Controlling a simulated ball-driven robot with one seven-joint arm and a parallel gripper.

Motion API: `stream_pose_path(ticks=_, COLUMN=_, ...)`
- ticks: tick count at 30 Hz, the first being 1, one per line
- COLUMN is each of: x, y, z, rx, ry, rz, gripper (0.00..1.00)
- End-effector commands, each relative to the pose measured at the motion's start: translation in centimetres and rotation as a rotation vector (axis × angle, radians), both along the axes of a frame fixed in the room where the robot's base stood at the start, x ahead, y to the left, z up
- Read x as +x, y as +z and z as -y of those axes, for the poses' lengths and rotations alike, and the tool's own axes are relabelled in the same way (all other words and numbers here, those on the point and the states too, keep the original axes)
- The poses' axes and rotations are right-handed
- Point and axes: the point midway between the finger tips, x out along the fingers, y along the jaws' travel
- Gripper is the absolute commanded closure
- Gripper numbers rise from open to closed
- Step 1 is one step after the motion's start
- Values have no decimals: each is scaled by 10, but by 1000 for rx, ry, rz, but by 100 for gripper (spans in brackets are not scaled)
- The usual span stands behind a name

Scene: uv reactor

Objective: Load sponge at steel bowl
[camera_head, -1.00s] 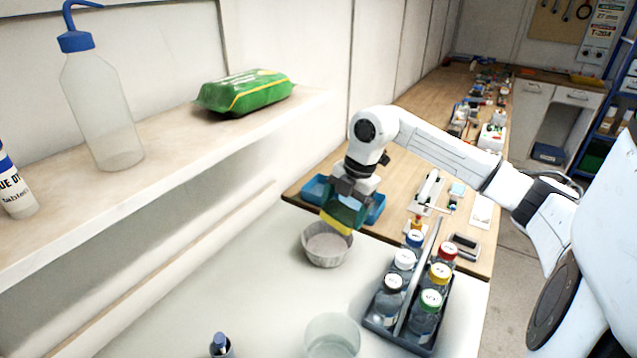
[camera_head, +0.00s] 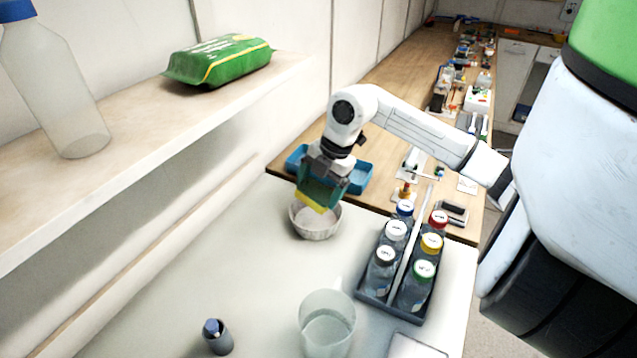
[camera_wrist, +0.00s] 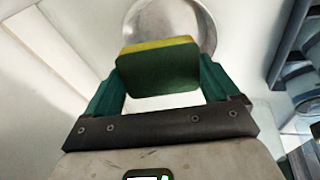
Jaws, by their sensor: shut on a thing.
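The sponge, yellow with a dark green side, is held in my gripper; it shows in the head view (camera_head: 312,204) and in the wrist view (camera_wrist: 158,68). My gripper (camera_head: 322,192) has green fingers shut on the sponge's two sides, also clear in the wrist view (camera_wrist: 160,84). The steel bowl (camera_head: 316,228) stands on the white bench below the gripper.
A dark rack (camera_head: 372,292) of several capped bottles stands right of the bowl. A blue tray (camera_head: 359,178) is behind the gripper.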

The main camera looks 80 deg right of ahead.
Motion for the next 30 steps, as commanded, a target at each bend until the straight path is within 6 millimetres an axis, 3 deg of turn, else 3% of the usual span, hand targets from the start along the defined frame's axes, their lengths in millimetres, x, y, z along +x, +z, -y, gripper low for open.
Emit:
stream_pose_path(ticks=15, x=0, y=-48, z=0, rx=0, ry=0, rz=-1, gripper=36)
stream_pose_path(ticks=30, x=0, y=-52, z=0, rx=0, ry=0, rz=0, gripper=36)
